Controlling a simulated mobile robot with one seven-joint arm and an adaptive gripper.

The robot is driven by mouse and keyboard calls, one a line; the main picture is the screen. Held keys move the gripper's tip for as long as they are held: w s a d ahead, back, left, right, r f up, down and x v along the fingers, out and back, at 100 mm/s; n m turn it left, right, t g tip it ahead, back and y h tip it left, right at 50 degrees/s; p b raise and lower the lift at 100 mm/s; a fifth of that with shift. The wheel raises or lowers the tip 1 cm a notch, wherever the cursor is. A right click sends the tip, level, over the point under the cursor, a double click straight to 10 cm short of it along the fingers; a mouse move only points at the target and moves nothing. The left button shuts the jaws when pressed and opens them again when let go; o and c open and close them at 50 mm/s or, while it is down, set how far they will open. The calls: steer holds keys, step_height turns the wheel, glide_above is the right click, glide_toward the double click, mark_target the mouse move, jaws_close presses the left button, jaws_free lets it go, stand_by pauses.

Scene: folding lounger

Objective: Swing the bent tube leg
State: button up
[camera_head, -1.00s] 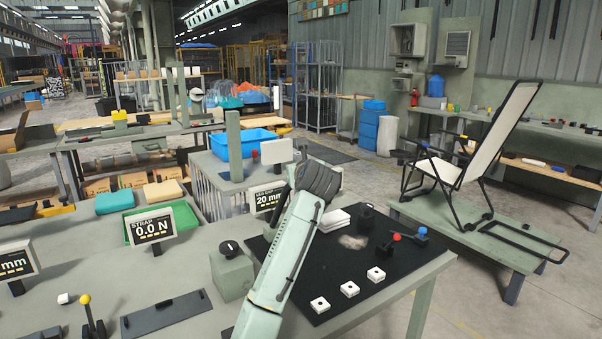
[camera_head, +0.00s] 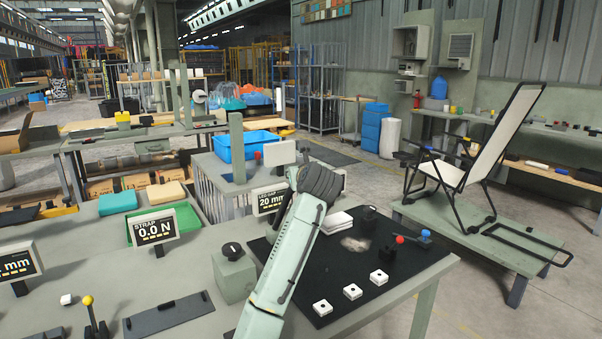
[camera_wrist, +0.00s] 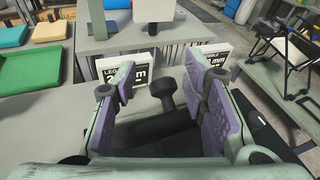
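The folding lounger (camera_head: 492,135) stands on a low green platform (camera_head: 435,215) at the right of the head view, with its pale backrest tilted up. Its dark bent tube leg (camera_head: 535,239) lies low across the platform's right end. Part of the lounger also shows at the upper right of the wrist view (camera_wrist: 291,46). My gripper (camera_wrist: 162,78) is open and empty, its purple pads well apart. It is over the workbench, to the left of the lounger and clear of it. My own arm hides its fingers in the head view.
A grey box with a knob (camera_head: 233,268) and gauge displays (camera_head: 153,227) stand left of my arm. Floor (camera_head: 465,300) shows between bench and platform.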

steer(key=v, duration=1.2)
